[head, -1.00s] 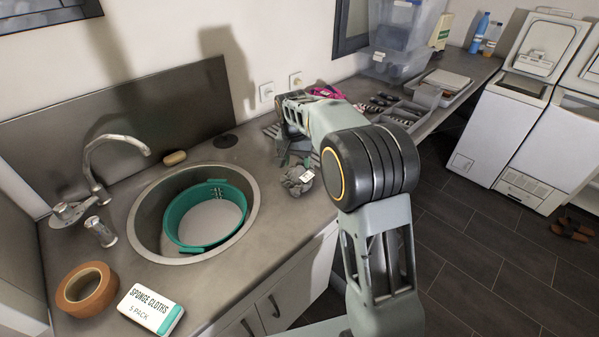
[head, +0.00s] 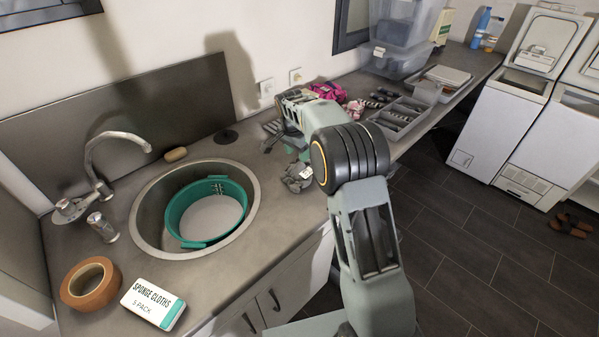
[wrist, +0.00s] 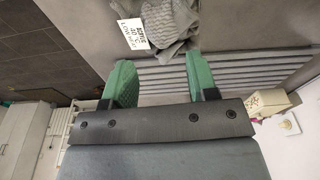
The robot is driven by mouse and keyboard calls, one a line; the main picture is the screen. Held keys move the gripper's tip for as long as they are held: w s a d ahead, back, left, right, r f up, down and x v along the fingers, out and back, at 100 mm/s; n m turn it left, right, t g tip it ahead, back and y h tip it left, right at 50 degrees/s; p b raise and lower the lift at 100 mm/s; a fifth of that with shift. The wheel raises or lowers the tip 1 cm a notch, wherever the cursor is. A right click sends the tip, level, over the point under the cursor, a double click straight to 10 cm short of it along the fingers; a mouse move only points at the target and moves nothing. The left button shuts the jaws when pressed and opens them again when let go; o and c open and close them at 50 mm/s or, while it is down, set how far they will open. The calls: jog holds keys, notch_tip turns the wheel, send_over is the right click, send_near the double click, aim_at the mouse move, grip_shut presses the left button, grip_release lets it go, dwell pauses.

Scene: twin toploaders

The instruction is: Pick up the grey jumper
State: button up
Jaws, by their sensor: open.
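The grey jumper (head: 297,178) lies crumpled on the worktop, right of the sink, with a white label on it. In the wrist view the jumper (wrist: 178,22) is at the top, just beyond my fingertips, and its label carries printed text. My gripper (wrist: 160,78) has its two green fingers spread apart with nothing between them. In the head view my gripper (head: 286,148) is just behind the jumper, partly hidden by my own arm. I cannot tell its exact height above the worktop.
A tape roll (head: 91,283) and a sponge cloth pack (head: 153,304) lie at front left. A pink cloth (head: 328,91) and a grey divided tray (head: 402,121) lie beyond my arm. Ridged drainer grooves (wrist: 237,72) run under my fingers.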

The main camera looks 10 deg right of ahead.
aim_at(299, 170)
jog(key=shift+w+d+f+p, duration=0.15)
jog(key=shift+f+p, duration=0.1)
jog(key=shift+f, duration=0.7)
jog(key=shift+w+d+f+p, duration=0.1)
jog(key=shift+f+p, duration=0.2)
jog(key=shift+f, duration=0.6)
jog(key=shift+w+d+f+p, duration=0.15)
jog(key=shift+f+p, duration=0.1)
jog(key=shift+f, duration=0.7)
jog(key=shift+c, duration=0.5)
grip_shut()
jog(key=shift+r, duration=0.1)
